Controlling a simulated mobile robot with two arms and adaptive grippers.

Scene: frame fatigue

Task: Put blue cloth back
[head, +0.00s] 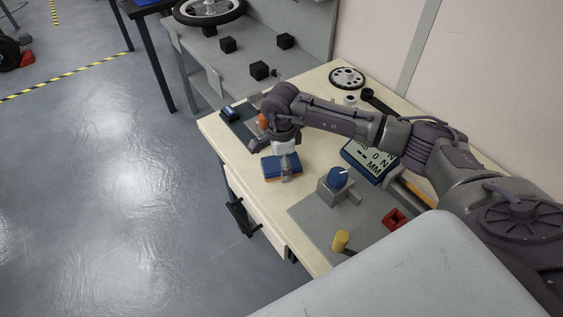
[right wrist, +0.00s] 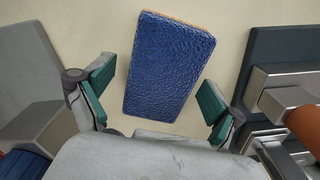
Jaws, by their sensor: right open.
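The blue cloth (head: 279,166) lies folded on the wooden workbench, with an orange-brown layer showing along its edge. In the right wrist view the cloth (right wrist: 168,66) is a textured blue rectangle, slightly tilted, on the pale bench top. My right gripper (head: 287,172) is above the cloth, pointing down. In the right wrist view its green-padded fingers (right wrist: 158,95) are spread apart, one on each side of the cloth's near end, with nothing held between them. Whether the fingertips touch the bench cannot be told. My left gripper is not in view.
A dark tray (head: 236,128) with a device lies left of the cloth. A grey block with a blue knob (head: 338,178) stands to the right on a grey mat (head: 310,212). A display (head: 367,160), red part (head: 394,219) and yellow knob (head: 341,240) are farther right.

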